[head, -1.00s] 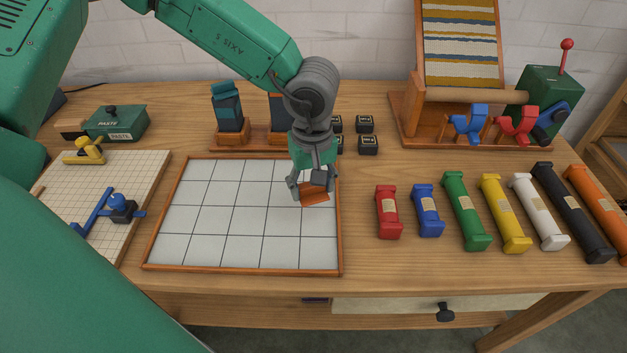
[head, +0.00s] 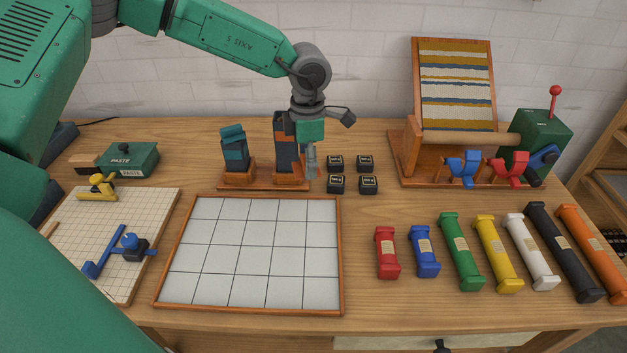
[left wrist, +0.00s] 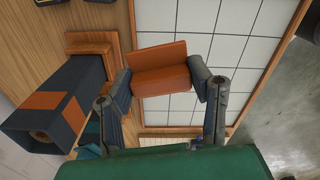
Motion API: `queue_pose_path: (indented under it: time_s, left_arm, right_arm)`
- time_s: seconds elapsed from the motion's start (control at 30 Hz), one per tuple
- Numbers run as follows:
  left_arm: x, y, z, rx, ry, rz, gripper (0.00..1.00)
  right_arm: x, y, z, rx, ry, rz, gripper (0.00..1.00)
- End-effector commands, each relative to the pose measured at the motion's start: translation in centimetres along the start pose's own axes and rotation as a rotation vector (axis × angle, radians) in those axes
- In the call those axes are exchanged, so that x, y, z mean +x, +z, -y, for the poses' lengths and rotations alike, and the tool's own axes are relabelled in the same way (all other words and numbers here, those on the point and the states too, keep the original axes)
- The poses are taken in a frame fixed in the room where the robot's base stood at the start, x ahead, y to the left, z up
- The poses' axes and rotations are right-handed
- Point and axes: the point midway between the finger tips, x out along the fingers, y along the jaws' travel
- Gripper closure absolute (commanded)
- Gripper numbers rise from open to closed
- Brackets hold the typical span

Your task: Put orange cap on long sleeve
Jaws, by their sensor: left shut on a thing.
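The orange cap (left wrist: 160,72), an angular block, is held between the two fingertips of my left gripper (left wrist: 162,85) in the left wrist view. In the head view my left gripper (head: 311,172) points down just right of the long sleeve (head: 285,150), and the cap cannot be made out there. The long sleeve is dark blue with an orange band. It also stands left of the gripper in the left wrist view (left wrist: 68,92), with a hole in its near end. The cap is apart from the sleeve. My right gripper is not in view.
A shorter dark sleeve with a teal top (head: 235,150) shares the wooden stand (head: 262,184). Several small black boxes (head: 336,184) are close right of the gripper. The framed white grid board (head: 255,250) is empty. Coloured skeins (head: 461,250) lie at right, and a loom (head: 410,150) stands behind.

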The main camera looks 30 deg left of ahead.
Motion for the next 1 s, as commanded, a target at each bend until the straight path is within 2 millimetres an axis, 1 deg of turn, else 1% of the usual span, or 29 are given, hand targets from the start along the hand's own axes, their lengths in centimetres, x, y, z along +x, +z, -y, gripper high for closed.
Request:
queue_pose_path:
  time_s: [0.03, 0.2, 0.3, 0.47, 0.7, 0.8, 0.9, 1.0]
  left_arm:
    - [-1.1, -0.1, -1.1, -0.136, 0.001, 0.002, 0.68]
    - [-3.4, -0.4, -4.2, -0.617, -0.001, 0.006, 0.68]
    - [-4.6, -0.6, -5.8, -0.871, -0.002, 0.009, 0.68]
    - [-6.5, -0.9, -8.0, -1.239, -0.002, 0.012, 0.68]
    - [-9.4, -1.9, -11.5, -1.801, -0.008, 0.022, 0.68]
    - [-10.6, -2.4, -12.9, -2.024, -0.013, 0.026, 0.68]
    - [-11.5, -2.8, -13.9, -2.199, -0.018, 0.030, 0.68]
    - [-12.0, -3.0, -14.5, -2.314, -0.021, 0.031, 0.68]
  right_arm:
    - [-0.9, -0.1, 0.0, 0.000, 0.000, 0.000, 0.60]
    - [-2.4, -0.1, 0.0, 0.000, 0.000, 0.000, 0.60]
    - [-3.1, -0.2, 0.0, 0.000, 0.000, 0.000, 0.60]
    - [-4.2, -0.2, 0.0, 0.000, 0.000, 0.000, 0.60]
    - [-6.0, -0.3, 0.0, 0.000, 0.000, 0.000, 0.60]
    - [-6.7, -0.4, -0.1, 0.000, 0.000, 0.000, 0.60]
    - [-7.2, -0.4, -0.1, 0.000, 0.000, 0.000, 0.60]
    - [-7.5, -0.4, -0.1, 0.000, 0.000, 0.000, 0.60]
